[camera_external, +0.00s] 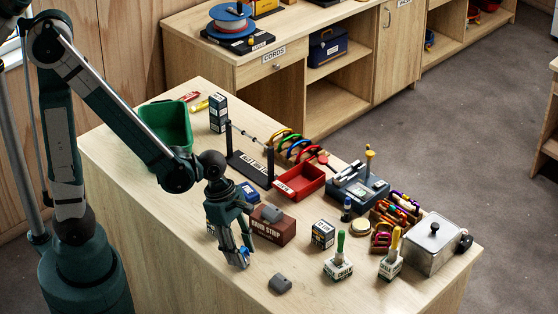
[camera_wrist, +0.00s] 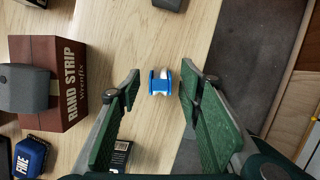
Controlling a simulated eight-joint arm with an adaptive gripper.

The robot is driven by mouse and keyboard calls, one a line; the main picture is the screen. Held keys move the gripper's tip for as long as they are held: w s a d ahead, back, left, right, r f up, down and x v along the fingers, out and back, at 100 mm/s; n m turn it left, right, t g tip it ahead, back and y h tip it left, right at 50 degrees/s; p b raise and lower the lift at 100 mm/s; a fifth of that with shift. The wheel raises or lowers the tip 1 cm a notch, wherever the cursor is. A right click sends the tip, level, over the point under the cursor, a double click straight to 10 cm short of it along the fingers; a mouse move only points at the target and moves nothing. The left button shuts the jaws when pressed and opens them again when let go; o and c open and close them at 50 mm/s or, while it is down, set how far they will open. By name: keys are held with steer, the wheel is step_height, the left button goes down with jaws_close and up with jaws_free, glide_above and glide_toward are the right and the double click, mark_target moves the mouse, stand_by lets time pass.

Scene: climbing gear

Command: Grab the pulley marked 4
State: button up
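A small blue-and-white spool-shaped thing, which looks like a pulley (camera_wrist: 159,82), lies on the wooden tabletop (camera_wrist: 160,125) between my fingertips in the wrist view. No number on it is readable. It also shows as a small blue spot (camera_external: 244,251) by my fingers in the external view, partly hidden by them. My gripper (camera_wrist: 160,88) is open, one finger on each side of the pulley with a gap on both sides. In the external view my gripper (camera_external: 240,258) points down near the table's front edge. I cannot tell its exact height above the pulley.
The brown RAND STRIP box (camera_external: 272,228) stands close by with a grey block (camera_external: 271,213) on it. Another grey block (camera_external: 279,284) lies to the right. A small dark box (camera_wrist: 120,154) and a blue FINE block (camera_wrist: 30,155) are near in the wrist view.

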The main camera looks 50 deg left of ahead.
steer(key=shift+d+f, duration=0.1)
steer(key=shift+f, duration=0.25)
stand_by(0.4)
steer(key=c, duration=1)
